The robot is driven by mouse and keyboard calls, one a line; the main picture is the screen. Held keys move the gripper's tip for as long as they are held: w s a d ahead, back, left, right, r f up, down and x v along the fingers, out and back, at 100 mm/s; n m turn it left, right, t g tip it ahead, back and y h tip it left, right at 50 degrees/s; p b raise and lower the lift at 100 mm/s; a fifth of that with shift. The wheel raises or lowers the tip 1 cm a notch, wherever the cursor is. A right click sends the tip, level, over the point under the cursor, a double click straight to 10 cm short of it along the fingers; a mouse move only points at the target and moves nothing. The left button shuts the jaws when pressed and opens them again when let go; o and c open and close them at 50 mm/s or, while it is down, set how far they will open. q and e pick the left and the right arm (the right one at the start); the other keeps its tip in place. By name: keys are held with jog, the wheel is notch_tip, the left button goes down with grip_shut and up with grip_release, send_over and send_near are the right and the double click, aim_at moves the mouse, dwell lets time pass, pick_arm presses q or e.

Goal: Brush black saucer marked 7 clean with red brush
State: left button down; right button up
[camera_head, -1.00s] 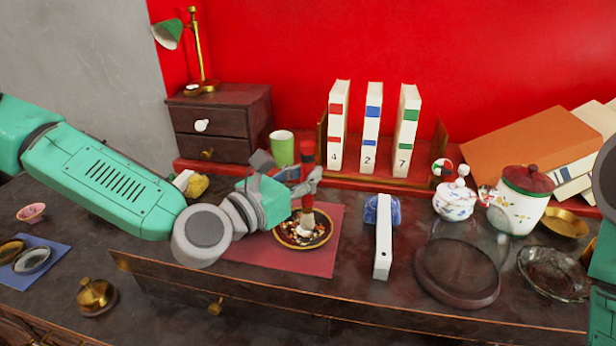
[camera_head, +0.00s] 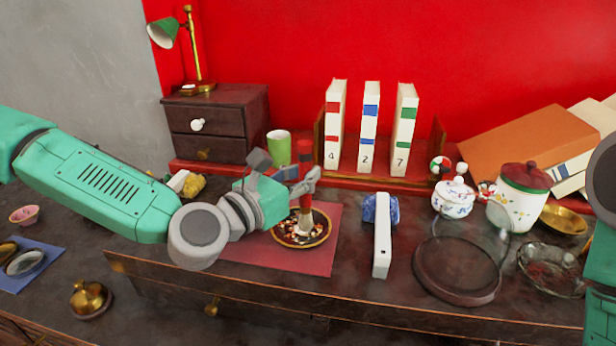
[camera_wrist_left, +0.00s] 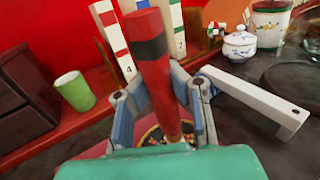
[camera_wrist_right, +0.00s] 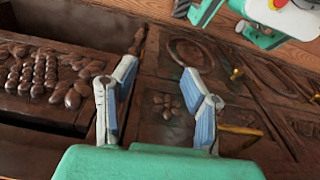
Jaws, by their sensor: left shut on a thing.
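My left gripper (camera_head: 304,184) is shut on the red brush (camera_head: 305,155), which has a dark band and pale bristles. The brush is upright, bristles down at the dark saucer (camera_head: 284,238). The saucer has a gold-coloured rim, holds pale and reddish crumbs and lies on a red mat (camera_head: 310,264); no 7 can be read on it. In the left wrist view the brush (camera_wrist_left: 160,80) stands between the fingers, and part of the saucer (camera_wrist_left: 148,134) shows beyond. My right gripper (camera_wrist_right: 160,92) is open and empty before a carved wooden front in the right wrist view.
A white handle (camera_head: 382,252) with a blue piece (camera_head: 380,208) is right of the mat. A green cup (camera_head: 280,147) and books (camera_head: 369,130) stand behind.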

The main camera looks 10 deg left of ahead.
pick_arm(q)
jog(key=shift+s+b, duration=0.3)
jog(key=shift+s, duration=0.35)
pick_arm(e)
jog(key=shift+a+f, duration=0.1)
jog(key=shift+f, duration=0.15)
pick_arm(q)
jog(key=shift+a, duration=0.1)
pick_arm(e)
jog(key=shift+a, duration=0.1)
